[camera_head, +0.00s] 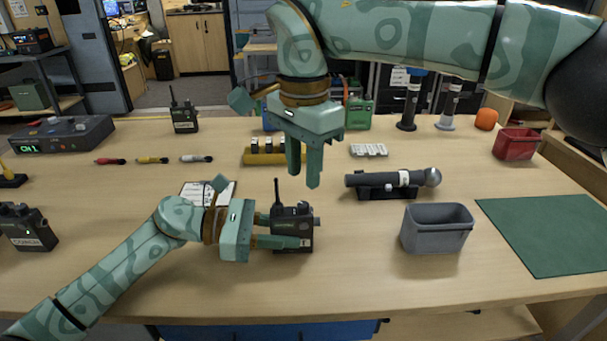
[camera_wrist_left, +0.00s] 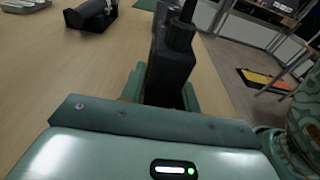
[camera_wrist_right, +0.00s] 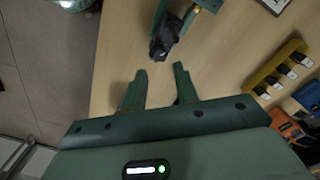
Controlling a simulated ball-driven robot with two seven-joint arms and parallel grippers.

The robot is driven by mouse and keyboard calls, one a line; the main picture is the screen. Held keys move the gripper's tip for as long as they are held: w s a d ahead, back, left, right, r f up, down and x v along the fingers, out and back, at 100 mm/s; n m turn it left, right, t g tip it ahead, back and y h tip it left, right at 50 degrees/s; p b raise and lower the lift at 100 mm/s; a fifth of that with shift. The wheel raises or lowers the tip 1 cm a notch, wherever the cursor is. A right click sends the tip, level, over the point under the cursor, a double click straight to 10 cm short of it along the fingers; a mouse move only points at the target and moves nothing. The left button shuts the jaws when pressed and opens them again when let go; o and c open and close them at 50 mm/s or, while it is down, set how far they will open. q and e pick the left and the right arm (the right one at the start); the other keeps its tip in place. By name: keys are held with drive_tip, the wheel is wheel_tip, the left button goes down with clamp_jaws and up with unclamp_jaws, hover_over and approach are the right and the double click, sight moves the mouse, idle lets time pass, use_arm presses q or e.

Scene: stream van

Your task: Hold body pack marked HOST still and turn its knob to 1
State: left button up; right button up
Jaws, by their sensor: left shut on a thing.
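A dark body pack (camera_head: 291,224) with an upright antenna stands on the table at the middle front; its label is too small to read. My left gripper (camera_head: 287,231) is shut on it from the left, and the left wrist view shows the pack (camera_wrist_left: 168,70) between the fingers. A small knob-like bump (camera_head: 317,221) shows on its right side; its setting cannot be read. My right gripper (camera_head: 303,170) is open and empty, pointing down above and behind the pack. The right wrist view shows its spread fingers (camera_wrist_right: 158,82) with the pack (camera_wrist_right: 163,38) beyond them, apart.
Other body packs stand at the left edge (camera_head: 27,227) and at the back (camera_head: 184,116). A microphone in a cradle (camera_head: 388,188), a grey bin (camera_head: 435,228) and a green mat (camera_head: 550,235) are to the right. A yellow battery holder (camera_head: 262,156) stands behind. The front table strip is clear.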

sight(303, 204)
drive_tip(key=shift+m, duration=1.2)
drive_tip(key=shift+f, duration=2.95)
drive_tip(key=shift+f+m, duration=0.1)
drive_tip(key=shift+m, duration=0.6)
drive_tip(key=m, duration=0.4)
drive_tip(key=shift+m, duration=0.3)
drive_tip(key=m, duration=0.4)
drive_tip(key=shift+m, duration=0.4)
drive_tip(key=c, duration=0.6)
